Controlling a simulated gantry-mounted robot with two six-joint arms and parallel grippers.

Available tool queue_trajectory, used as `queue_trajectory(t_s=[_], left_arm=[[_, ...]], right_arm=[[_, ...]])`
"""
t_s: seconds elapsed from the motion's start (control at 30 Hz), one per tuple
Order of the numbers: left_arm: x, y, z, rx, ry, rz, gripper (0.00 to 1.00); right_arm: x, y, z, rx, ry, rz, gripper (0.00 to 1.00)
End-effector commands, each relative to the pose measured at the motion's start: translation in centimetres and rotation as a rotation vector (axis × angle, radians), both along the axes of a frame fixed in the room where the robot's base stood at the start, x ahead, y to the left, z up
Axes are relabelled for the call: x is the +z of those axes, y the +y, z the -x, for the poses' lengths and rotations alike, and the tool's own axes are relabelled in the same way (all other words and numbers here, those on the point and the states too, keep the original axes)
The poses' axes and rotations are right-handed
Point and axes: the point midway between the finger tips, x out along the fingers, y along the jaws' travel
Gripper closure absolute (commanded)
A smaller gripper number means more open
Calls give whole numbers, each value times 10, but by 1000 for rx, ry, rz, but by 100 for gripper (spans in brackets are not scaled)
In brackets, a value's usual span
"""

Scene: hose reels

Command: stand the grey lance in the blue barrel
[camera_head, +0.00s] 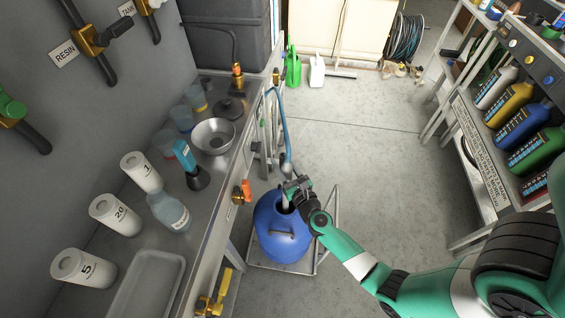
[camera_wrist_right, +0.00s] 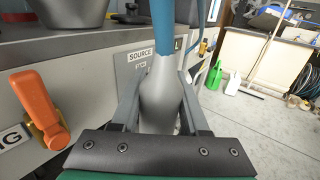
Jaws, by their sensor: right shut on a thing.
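My right gripper (camera_head: 292,188) is over the mouth and shut on the grey lance (camera_head: 287,164). The wrist view shows the thick grey lance body (camera_wrist_right: 160,100) upright between the two fingers, with a blue hose (camera_wrist_right: 165,25) on its top end. In the head view a pale length below the fingers appears to reach into the mouth; how deep is hidden. My left gripper is not in view.
The barrel stands on a metal frame (camera_head: 318,262) close to the steel bench (camera_head: 222,170), which carries bottles and bowls. Orange (camera_head: 242,192) and yellow (camera_head: 213,305) valve handles stick out at the bench front. A shelf of bottles is at right; the floor between is clear.

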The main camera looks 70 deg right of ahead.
Motion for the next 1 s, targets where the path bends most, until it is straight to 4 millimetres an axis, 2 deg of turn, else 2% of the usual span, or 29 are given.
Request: queue_trajectory(t_s=[0.03,0.57,0.87,1.0], left_arm=[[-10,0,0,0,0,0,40],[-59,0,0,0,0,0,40],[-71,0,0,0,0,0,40],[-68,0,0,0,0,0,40]], right_arm=[[-9,0,0,0,-2,1,100],[-58,0,0,0,-2,1,100],[-84,0,0,0,1,2,100],[-94,-2,0,-8,5,1,100]])
